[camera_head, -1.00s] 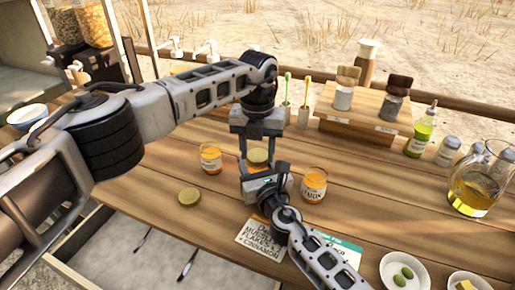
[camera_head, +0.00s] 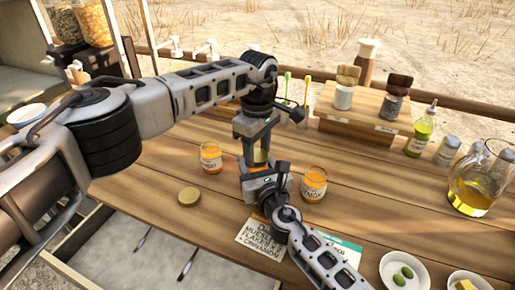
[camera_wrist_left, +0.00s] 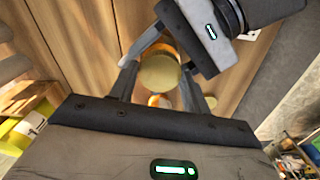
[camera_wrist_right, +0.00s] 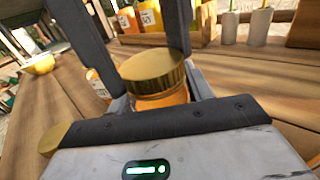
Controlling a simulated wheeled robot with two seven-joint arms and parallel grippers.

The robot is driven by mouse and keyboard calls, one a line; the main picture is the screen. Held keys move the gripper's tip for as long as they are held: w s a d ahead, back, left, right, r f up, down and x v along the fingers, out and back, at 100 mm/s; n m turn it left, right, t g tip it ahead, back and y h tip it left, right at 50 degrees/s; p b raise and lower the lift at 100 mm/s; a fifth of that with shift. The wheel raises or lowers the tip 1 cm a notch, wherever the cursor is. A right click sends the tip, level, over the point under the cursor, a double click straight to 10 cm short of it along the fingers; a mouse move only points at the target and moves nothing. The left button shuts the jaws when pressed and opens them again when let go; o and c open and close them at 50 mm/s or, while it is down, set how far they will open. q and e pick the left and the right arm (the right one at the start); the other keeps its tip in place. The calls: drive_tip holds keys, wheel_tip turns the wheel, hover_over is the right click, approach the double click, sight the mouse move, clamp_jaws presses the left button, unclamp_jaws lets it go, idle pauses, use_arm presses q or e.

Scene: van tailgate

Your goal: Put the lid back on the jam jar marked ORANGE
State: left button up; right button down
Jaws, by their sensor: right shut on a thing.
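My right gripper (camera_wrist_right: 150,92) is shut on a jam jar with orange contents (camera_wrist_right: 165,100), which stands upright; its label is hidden. A gold lid (camera_wrist_right: 152,66) sits on top of this jar. My left gripper (camera_wrist_left: 160,72) points down from above, open, with its fingers on either side of that lid. A second gold lid (camera_head: 189,197) lies flat on the table to the left. One open orange jam jar (camera_head: 211,158) stands left of the grippers, its label too small to read. Another open jar (camera_head: 314,185), its label seeming to end in "MON", stands to the right.
Printed cards (camera_head: 262,240) lie near the front edge. A white bowl with olives (camera_head: 402,272) and an oil jug (camera_head: 482,180) stand at the right. A wooden spice stand (camera_head: 360,122) is at the back.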

use_arm(q)
drive_tip(key=o, duration=0.3)
drive_tip(key=shift+r, duration=2.25)
drive_tip(key=shift+c, duration=0.4)
drive_tip(key=n, duration=0.2)
drive_tip(key=r+n, duration=0.1)
drive_tip(key=n, duration=0.7)
drive_tip(key=shift+r+n, duration=0.3)
drive_tip(key=shift+r, duration=0.1)
drive_tip(key=n, duration=0.4)
drive_tip(key=shift+r+n, duration=0.3)
drive_tip(key=shift+r, duration=0.1)
drive_tip(key=n, duration=0.2)
drive_tip(key=r+n, duration=0.1)
drive_tip(key=n, duration=0.2)
